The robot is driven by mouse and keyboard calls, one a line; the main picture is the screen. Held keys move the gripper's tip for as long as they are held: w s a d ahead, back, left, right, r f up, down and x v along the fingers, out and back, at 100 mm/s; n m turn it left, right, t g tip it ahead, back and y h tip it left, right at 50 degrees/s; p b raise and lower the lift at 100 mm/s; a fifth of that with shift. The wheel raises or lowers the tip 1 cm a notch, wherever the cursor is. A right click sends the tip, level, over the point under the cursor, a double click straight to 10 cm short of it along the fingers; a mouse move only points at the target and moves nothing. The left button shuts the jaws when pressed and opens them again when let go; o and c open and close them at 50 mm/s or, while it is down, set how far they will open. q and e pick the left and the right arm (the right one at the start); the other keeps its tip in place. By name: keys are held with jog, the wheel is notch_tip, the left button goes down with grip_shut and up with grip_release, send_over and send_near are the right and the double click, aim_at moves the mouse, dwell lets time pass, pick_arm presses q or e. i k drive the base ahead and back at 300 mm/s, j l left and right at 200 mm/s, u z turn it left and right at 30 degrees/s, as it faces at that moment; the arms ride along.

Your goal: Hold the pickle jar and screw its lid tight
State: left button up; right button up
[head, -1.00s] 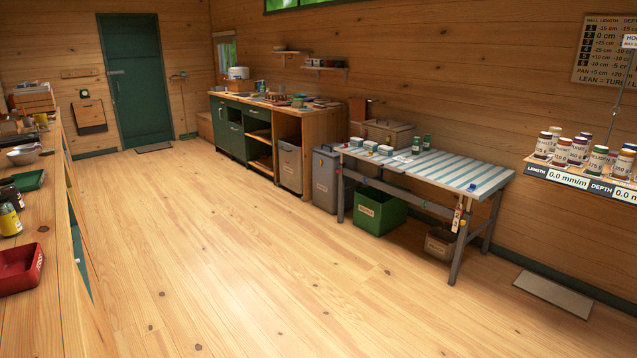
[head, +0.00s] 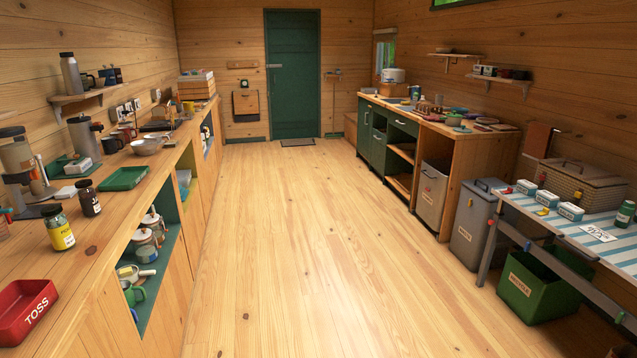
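No jar in the head view can be made out for certain as the pickle jar. A jar with a yellow label and dark lid (head: 59,228) stands upright on the left wooden counter (head: 95,258). A darker jar (head: 87,198) stands just behind it. A green jar with a pale label (head: 625,213) stands on the striped table (head: 612,249) at the right edge. No loose lid can be told apart. Neither of my grippers is in view.
A wide clear wooden floor (head: 290,240) runs to the green door (head: 293,75). Grey (head: 474,222) and green (head: 541,286) bins stand at the right.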

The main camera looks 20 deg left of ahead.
aim_at(58, 228)
jog(key=i+j+u, duration=0.15)
jog(key=i+u, duration=0.6)
jog(key=i+l+u, duration=0.15)
jog(key=i+u, duration=0.25)
jog(key=i+l+u, duration=0.35)
jog(key=i, duration=0.2)
jog(key=i+l+u, duration=0.8)
jog(key=i, duration=0.2)
